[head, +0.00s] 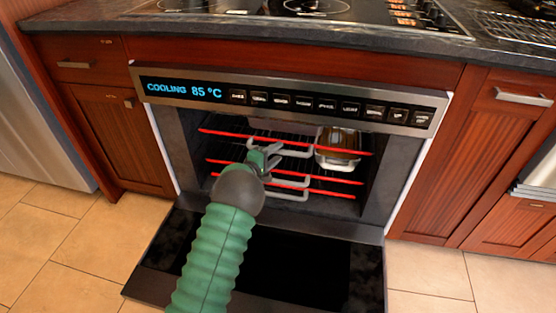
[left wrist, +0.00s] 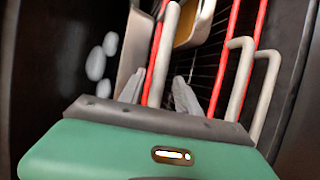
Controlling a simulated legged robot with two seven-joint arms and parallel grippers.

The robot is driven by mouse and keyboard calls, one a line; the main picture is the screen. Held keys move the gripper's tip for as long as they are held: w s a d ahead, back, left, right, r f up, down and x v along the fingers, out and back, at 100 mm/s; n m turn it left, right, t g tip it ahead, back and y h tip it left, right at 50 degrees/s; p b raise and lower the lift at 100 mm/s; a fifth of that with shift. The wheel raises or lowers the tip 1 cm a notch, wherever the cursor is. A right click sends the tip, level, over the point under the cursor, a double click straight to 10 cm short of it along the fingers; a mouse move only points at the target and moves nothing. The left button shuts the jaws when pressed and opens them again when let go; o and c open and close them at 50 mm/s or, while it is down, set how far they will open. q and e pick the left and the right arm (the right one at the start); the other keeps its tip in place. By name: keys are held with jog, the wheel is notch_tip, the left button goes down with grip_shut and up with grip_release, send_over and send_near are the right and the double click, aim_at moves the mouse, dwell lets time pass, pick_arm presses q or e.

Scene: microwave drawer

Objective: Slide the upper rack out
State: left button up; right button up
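The upper rack (head: 225,132) is inside the open oven, with a red front bar and a pale grey handle (head: 300,153). In the left wrist view, a pale handle bar (left wrist: 161,60) runs between the grey fingers. My left gripper (head: 270,158) is at the left end of the upper rack's handle, its fingers apart. It also shows in the left wrist view (left wrist: 160,92). I cannot tell whether either finger touches the bar. My right gripper is not in view.
A metal pan (head: 338,148) sits on the upper rack's right side. Lower red-edged racks (head: 330,194) with handles are below. The oven door (head: 300,265) is folded down in front. The panel (head: 205,92) reads "COOLING 85 °C".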

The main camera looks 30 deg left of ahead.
pick_arm(q)
jog(key=shift+w+d, duration=0.1)
jog(key=shift+w, duration=0.5)
jog(key=c, duration=0.8)
jog(key=shift+f, duration=0.1)
grip_shut()
jog(key=shift+s+f, duration=0.1)
